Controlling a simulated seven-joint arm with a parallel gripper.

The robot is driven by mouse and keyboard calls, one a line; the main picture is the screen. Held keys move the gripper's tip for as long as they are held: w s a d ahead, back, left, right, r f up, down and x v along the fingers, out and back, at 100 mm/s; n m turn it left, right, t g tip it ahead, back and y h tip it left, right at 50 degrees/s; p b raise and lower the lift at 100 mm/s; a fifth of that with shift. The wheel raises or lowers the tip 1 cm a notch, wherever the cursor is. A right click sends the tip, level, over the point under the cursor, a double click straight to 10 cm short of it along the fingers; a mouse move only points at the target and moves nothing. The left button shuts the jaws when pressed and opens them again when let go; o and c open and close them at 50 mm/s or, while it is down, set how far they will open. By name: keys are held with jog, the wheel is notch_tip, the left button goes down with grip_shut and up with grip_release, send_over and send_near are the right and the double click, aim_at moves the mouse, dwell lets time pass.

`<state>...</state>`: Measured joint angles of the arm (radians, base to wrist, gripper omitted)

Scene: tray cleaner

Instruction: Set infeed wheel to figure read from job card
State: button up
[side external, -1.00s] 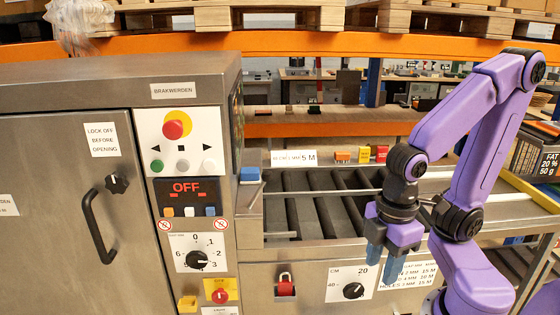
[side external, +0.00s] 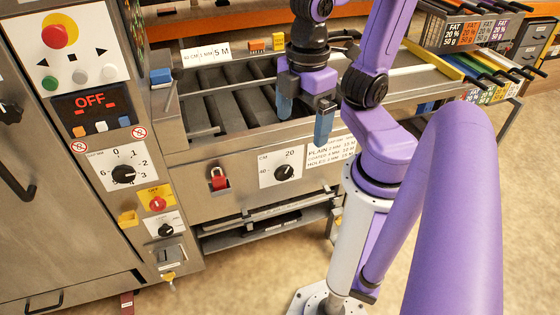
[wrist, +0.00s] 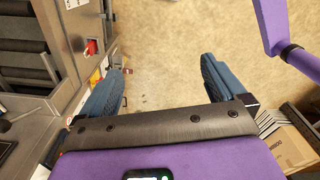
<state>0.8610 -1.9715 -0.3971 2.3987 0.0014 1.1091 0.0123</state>
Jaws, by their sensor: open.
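My gripper (side external: 304,116) hangs open and empty, fingers down, above and in front of the conveyor's front panel. The wrist view shows its two blue fingers apart with bare floor between them (wrist: 162,70). The black CM dial (side external: 284,172), marked 20 and 40, is on that panel below the fingers, which appear apart from it. Another black dial (side external: 123,174), numbered from 0 to 6, is on the cabinet at left; its pointer seems to be near 3. A printed table (side external: 331,152) is right of the CM dial.
A red padlock-like part (side external: 219,179) sits left of the CM dial. The display (side external: 92,104) reads OFF. The conveyor rollers (side external: 230,100) lie behind the panel. Open floor (side external: 250,275) lies in front.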

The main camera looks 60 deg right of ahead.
jog(key=w+d+m+y, duration=0.3)
jog(key=w+d+m, duration=0.85)
jog(key=w, duration=0.25)
jog(key=s+d+m+t+h, duration=0.3)
jog(key=s+d+m+t, duration=0.3)
jog(key=s+d+m, duration=0.5)
send_near(287, 171)
jog(key=x, duration=1)
jog(key=shift+w, duration=0.1)
dwell(1.3)
